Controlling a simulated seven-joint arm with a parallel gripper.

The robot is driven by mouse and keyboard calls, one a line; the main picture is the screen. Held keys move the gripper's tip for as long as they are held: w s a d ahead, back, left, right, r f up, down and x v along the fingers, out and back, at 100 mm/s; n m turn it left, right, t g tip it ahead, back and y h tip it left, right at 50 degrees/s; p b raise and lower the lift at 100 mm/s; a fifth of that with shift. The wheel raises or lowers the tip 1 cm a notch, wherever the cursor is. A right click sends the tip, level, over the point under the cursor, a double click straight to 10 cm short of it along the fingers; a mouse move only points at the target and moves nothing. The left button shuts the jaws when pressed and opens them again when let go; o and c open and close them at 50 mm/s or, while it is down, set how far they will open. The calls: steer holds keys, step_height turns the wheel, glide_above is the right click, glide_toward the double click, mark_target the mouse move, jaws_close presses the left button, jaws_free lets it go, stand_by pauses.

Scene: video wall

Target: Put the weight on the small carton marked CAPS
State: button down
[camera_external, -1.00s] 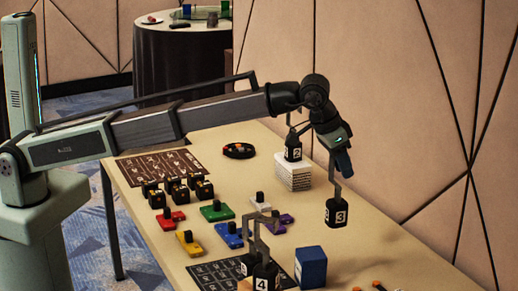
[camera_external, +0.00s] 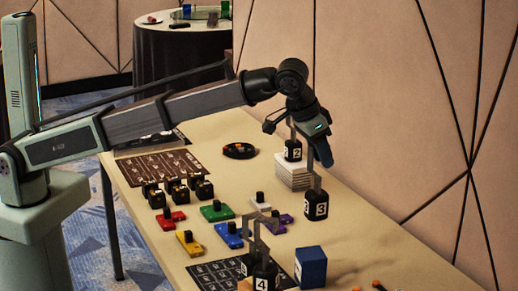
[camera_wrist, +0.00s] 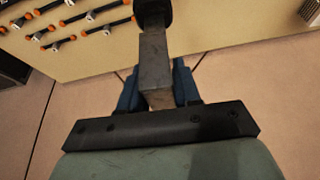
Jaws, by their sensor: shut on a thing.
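My gripper (camera_external: 319,160) is shut on the tall grey handle of a black weight marked 3 (camera_external: 316,206). The weight hangs upright near the table's right edge, in front of the white stack; I cannot tell its gap from the table. In the wrist view the grey handle (camera_wrist: 154,60) runs between my blue fingers (camera_wrist: 157,95). A blue box (camera_external: 311,267) stands in front, with a white mark on its left side that I cannot read. I can read CAPS on nothing in view.
A black weight marked 2 (camera_external: 292,150) stands on a white stack (camera_external: 292,174). A weight marked 4 (camera_external: 264,278) stands on a dark mat (camera_external: 208,275) in front. Coloured blocks with black knobs, such as the green one (camera_external: 217,212), fill the middle. Orange-tipped tools (camera_wrist: 100,28) lie nearby.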

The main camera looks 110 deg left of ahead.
mark_target(315, 188)
steer(key=shift+s+f+n, duration=0.1)
steer(key=shift+s+n, duration=0.15)
steer(key=shift+n, duration=0.05)
steer(key=shift+f, duration=5.1)
steer(key=c, duration=0.8)
jaws_free()
steer(key=v, duration=1.2)
steer(key=shift+w, duration=0.1)
